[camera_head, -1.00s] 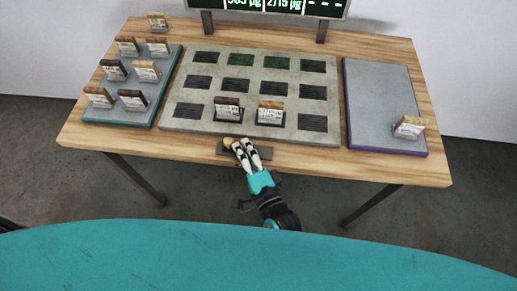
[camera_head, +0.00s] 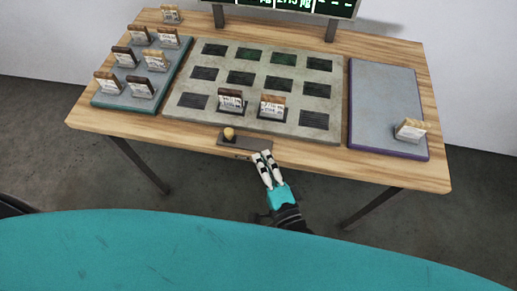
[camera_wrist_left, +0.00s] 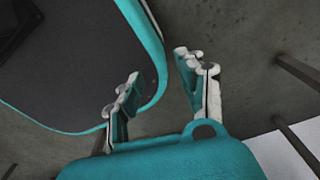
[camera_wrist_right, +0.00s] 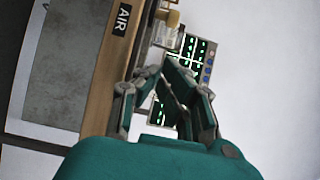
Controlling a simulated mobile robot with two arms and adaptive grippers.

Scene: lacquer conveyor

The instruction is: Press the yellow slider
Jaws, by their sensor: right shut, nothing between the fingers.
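The yellow slider (camera_head: 229,133) is a small round knob at the left end of a dark plate (camera_head: 256,143) on the table's front edge. My right gripper (camera_head: 262,154) is shut and empty, just in front of the plate's right part, apart from the knob. In the right wrist view its fingers (camera_wrist_right: 165,78) are together, and a yellowish knob (camera_wrist_right: 173,18) shows beyond them near the table edge. My left gripper (camera_wrist_left: 158,75) shows only in the left wrist view, its fingers apart with nothing between them, over the floor.
A grey board (camera_head: 214,121) with dark slots holds two cards. A tray (camera_head: 113,102) at left carries several cards; a tray (camera_head: 386,82) at right carries one card (camera_head: 411,130). A display (camera_head: 300,6) stands behind. The table's front edge bears an AIR label (camera_wrist_right: 122,19).

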